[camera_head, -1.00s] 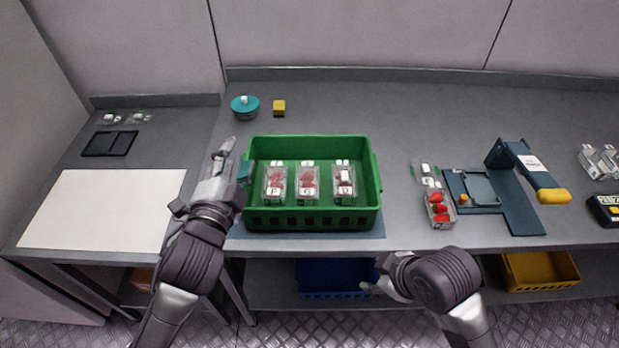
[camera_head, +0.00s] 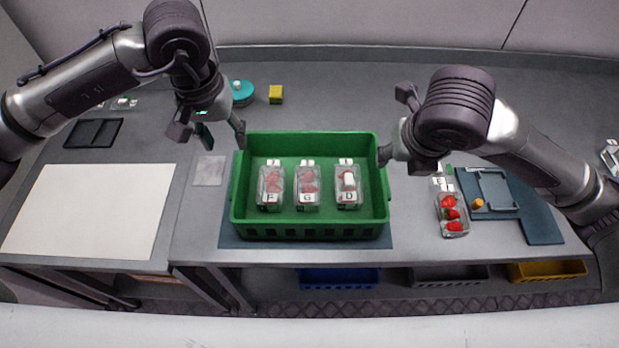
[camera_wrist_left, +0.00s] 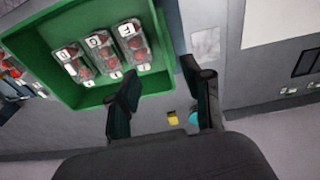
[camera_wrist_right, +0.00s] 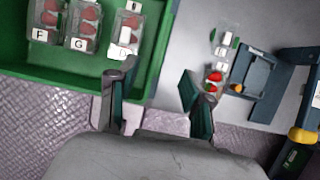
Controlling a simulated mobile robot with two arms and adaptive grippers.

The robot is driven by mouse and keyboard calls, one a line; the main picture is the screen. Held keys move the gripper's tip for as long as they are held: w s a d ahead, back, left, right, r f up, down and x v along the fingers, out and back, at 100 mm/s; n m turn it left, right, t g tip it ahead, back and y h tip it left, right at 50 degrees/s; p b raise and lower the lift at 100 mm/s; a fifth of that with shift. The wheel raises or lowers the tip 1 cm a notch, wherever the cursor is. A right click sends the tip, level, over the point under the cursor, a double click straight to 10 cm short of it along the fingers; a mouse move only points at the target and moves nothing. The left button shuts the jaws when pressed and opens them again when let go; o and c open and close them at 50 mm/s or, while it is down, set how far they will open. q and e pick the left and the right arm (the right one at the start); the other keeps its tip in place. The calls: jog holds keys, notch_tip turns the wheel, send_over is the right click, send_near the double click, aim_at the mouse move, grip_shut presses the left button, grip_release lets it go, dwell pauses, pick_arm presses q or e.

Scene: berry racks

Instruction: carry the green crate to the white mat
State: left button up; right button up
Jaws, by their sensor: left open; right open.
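The green crate (camera_head: 310,232) stands on a dark blue mat on the counter and holds three clear berry boxes marked F, G and D. The white mat (camera_head: 88,212) lies flat and empty on the left counter. My left gripper (camera_head: 222,137) is open above the crate's left end. In the left wrist view its fingers (camera_wrist_left: 160,92) hang near the crate's wall. My right gripper (camera_head: 394,150) is open at the crate's right end. In the right wrist view one finger overlaps the crate's edge and the other is outside. I cannot tell whether either gripper touches the crate.
A berry box (camera_head: 452,214) and a dark blue scale-like device (camera_head: 500,195) stand right of the crate. A teal round container (camera_head: 241,92) and a yellow block (camera_head: 276,94) stand behind it. A black tray (camera_head: 94,133) lies behind the white mat. Blue and yellow bins sit below.

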aim_at(236, 174)
pick_arm(q)
jog(key=shift+a+r, duration=0.25)
jog(key=shift+a, duration=0.15)
pick_arm(e)
jog(key=shift+s+d+r, duration=0.15)
jog(key=shift+s+r, duration=0.05)
pick_arm(q)
jog(key=f, duration=0.4)
jog(key=w+f, duration=0.1)
jog(key=f, duration=0.9)
jog(key=shift+w, duration=0.3)
pick_arm(e)
jog(key=x, duration=1.4)
jog(key=shift+w, duration=0.1)
pick_arm(q)
jog(key=shift+r, duration=0.1)
grip_shut()
pick_arm(e)
grip_shut()
jog(key=shift+r, duration=0.1)
